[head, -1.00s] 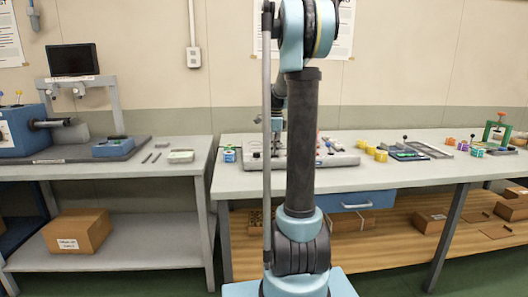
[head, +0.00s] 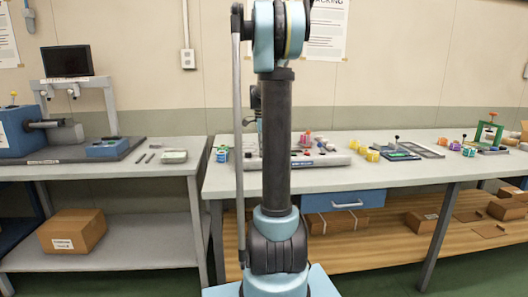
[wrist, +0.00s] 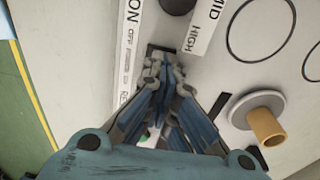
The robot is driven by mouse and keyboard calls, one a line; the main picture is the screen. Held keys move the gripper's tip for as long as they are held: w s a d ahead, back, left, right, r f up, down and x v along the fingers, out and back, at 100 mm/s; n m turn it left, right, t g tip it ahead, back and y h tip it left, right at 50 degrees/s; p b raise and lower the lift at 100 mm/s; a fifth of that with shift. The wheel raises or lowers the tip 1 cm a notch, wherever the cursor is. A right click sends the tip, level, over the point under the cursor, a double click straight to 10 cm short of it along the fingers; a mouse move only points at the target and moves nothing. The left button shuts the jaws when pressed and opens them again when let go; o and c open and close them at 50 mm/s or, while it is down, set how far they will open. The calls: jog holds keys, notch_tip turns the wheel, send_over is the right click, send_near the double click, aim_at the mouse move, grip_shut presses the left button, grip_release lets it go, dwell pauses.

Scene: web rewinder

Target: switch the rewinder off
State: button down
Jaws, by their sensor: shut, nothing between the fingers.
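The rewinder (head: 325,160) is a low, pale grey machine on the right-hand bench, partly hidden behind my arm in the head view. In the wrist view its pale top panel (wrist: 215,75) fills most of the picture. A white ON/OFF label strip (wrist: 128,50) and a MID/HIGH label (wrist: 203,25) lie on the panel. My gripper (wrist: 162,66) is shut and empty, its fingertips at a small dark part beside the ON/OFF strip. The fingers cover much of that part, so I cannot tell its position or whether they touch it.
A yellow-brown core on a pale disc (wrist: 258,115) stands right of my gripper. A dark round knob (wrist: 178,4) sits at the wrist view's top edge. Yellow rolls (head: 368,154) and trays (head: 402,151) lie right of the rewinder. Another bench (head: 130,165) stands left across a gap.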

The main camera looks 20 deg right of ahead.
jog(key=shift+w+a+f, duration=0.1)
jog(key=shift+a, duration=0.95)
jog(key=shift+d, duration=0.1)
jog(key=shift+r, duration=0.5)
notch_tip(320, 180, up, 13)
jog(key=a, duration=0.1)
jog(key=shift+w, duration=0.15)
jog(key=shift+a, duration=0.1)
